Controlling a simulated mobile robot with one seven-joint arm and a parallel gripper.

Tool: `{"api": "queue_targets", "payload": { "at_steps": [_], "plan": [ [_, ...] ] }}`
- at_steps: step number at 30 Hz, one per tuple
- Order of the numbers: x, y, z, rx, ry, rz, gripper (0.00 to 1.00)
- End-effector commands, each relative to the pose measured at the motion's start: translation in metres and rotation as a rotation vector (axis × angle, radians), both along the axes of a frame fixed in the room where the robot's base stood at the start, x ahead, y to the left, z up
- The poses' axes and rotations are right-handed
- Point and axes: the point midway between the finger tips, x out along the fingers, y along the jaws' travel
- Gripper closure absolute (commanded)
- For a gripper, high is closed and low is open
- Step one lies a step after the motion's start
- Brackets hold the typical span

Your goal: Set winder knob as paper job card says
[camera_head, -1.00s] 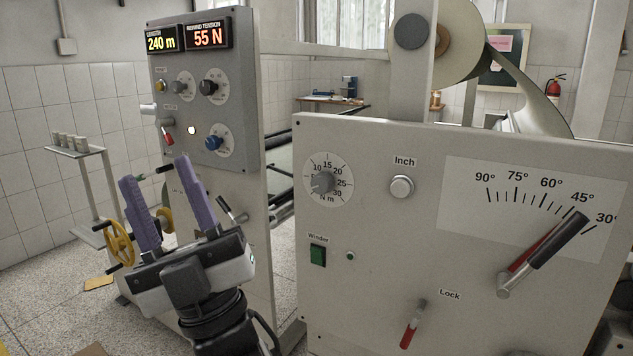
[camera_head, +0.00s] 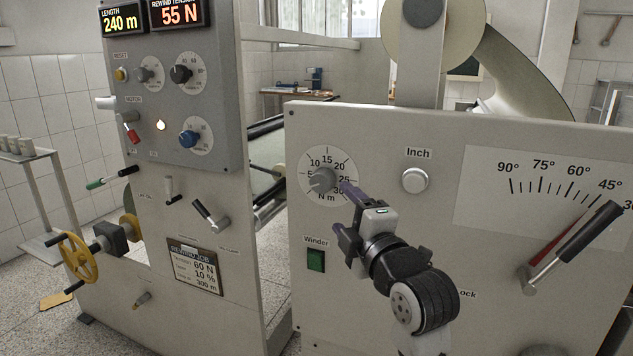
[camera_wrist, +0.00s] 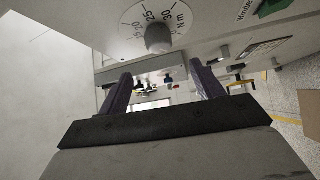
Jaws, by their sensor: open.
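The grey winder knob (camera_head: 322,180) sits on a white N m dial on the front panel, above the Winder label. The knob also shows in the wrist view (camera_wrist: 159,38), upside down. My gripper (camera_head: 345,212) is open, its purple fingers just right of and below the knob, apart from it or nearly so. In the wrist view my gripper (camera_wrist: 161,72) has nothing between its fingers.
A green Winder switch (camera_head: 316,260) and an Inch button (camera_head: 414,180) flank my gripper. The left cabinet carries knobs, including a blue one (camera_head: 189,139), and displays reading 240 m and 55 N.

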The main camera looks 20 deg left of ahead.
Motion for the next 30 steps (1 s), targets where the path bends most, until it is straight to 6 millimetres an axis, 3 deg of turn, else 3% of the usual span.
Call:
{"api": "queue_targets", "payload": {
  "at_steps": [9,15,21,30],
  "plan": [
    [0.049,0.048,0.009,0.001,0.002,0.003,0.34],
    [0.074,0.070,0.012,0.001,0.001,0.002,0.34],
    [0.085,0.080,0.012,0.002,-0.001,0.001,0.34],
    [0.086,0.081,0.012,0.003,-0.001,0.000,0.34]
  ]
}}
